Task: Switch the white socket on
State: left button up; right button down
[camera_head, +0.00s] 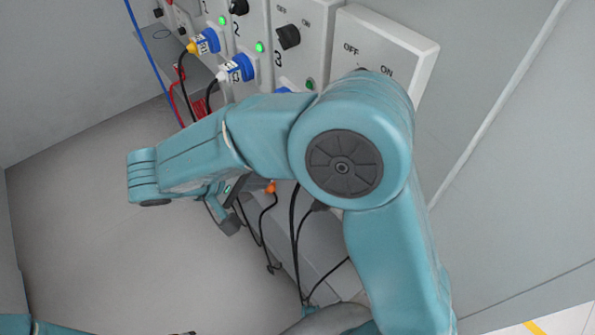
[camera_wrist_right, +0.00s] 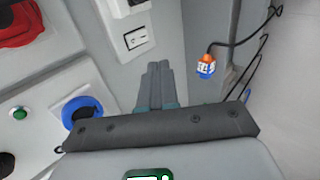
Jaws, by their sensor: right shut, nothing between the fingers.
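In the right wrist view, a white plate with a small rocker switch (camera_wrist_right: 135,39) is on the grey wall, just beyond and slightly left of my fingertips. Part of a white box with a dark opening (camera_wrist_right: 127,5) shows above it, cut by the frame's top edge. My right gripper (camera_wrist_right: 158,68) is shut and empty, its dark fingers pointing towards the switch; a gap seems to remain. Which way the rocker is set cannot be told. In the head view my right arm hides the switch, and the right gripper (camera_head: 226,216) shows only partly. My left gripper is out of view.
A blue round socket (camera_wrist_right: 81,112) and a green button (camera_wrist_right: 19,113) are left of the gripper. Numbered panels with a black knob (camera_head: 288,37) and blue-white plugs (camera_head: 237,68) line the wall.

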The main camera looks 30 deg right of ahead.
jog(key=d+r+x, duration=0.1)
jog(key=x, duration=1.2)
jog(key=shift+d+r+b, duration=0.25)
jog(key=shift+d+b, duration=0.05)
jog(key=shift+b, duration=0.05)
